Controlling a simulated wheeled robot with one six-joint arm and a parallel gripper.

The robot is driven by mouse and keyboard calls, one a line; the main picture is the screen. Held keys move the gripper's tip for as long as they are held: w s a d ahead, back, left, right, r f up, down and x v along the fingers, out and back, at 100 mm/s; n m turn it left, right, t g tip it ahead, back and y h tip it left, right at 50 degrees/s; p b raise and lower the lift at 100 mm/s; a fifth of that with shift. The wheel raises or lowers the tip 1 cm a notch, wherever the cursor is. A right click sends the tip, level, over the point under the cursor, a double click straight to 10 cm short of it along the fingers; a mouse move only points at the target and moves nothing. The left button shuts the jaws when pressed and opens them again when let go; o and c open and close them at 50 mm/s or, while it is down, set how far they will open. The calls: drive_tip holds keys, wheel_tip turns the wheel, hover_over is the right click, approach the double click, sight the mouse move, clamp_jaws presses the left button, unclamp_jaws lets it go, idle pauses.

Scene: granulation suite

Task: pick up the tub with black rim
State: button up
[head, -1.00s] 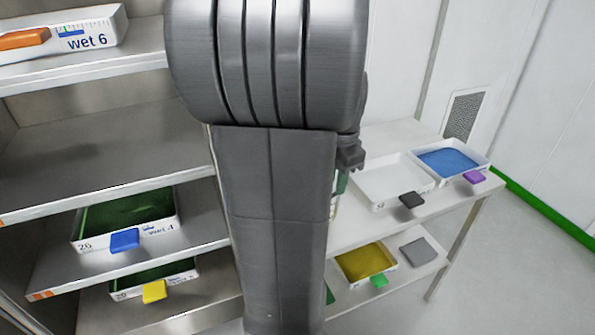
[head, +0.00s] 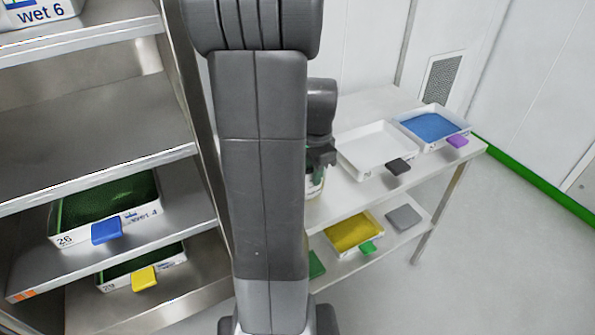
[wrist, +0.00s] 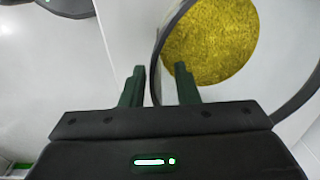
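The tub with black rim (wrist: 298,98) is large in the wrist view. It is round and white inside, with yellow granules visible in it. My gripper (wrist: 158,80) is open, with its two dark green fingers spread on either side of the left part of the rim; I cannot tell whether either finger touches it. In the head view, my gripper (head: 319,166) is low over the table beside my arm. A white tub side (head: 313,187) shows just below it, mostly hidden behind my arm and gripper.
A second dark-rimmed round thing (wrist: 70,6) is cut off at the wrist view's top left. The white table (head: 365,191) bears an empty white tray (head: 373,150) and a tray of blue granules (head: 432,127). A metal rack (head: 95,180) with trays stands left.

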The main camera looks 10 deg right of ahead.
drive_tip(key=f, duration=0.3)
drive_tip(key=shift+a+f, duration=0.2)
drive_tip(key=shift+f, duration=0.1)
clamp_jaws()
idle(1.2)
